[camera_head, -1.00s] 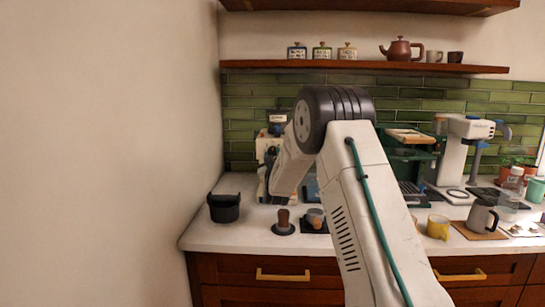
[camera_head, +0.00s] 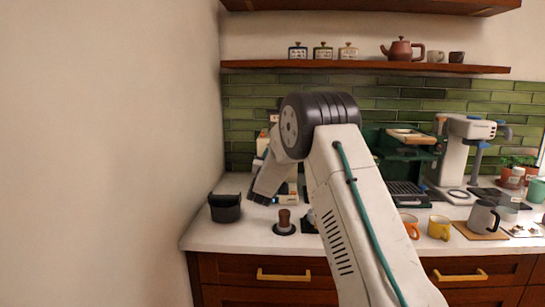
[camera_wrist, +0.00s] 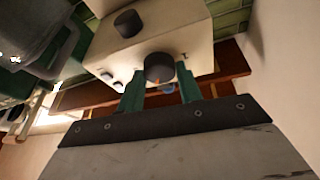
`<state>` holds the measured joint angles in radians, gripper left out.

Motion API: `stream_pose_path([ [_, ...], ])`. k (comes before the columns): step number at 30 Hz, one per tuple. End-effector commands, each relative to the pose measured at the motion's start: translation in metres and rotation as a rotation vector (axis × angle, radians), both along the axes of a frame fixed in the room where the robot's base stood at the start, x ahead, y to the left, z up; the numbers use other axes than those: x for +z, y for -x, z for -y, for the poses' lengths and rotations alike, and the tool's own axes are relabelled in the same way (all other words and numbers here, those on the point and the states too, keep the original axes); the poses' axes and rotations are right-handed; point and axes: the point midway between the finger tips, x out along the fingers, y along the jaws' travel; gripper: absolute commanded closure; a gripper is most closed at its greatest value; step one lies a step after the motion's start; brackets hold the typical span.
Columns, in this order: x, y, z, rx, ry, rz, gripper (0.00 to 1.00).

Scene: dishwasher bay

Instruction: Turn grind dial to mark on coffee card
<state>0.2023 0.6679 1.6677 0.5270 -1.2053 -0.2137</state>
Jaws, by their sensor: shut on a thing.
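In the head view the grinder (camera_head: 262,143) is mostly hidden behind my arm, and the fingertips and dial cannot be made out there. I cannot pick out the coffee card with certainty.
A second dark knob (camera_wrist: 127,23) is close to the dial. A black bin (camera_head: 225,208) and a tamper (camera_head: 284,222) stand on the counter.

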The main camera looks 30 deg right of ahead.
Motion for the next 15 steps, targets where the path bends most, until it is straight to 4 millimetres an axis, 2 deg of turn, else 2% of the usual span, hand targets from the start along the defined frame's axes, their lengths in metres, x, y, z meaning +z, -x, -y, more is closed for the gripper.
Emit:
stream_pose_path([
  [15, 0.0007, -0.0006, -0.0008, 0.001, -0.117, 0.08, 0.88],
])
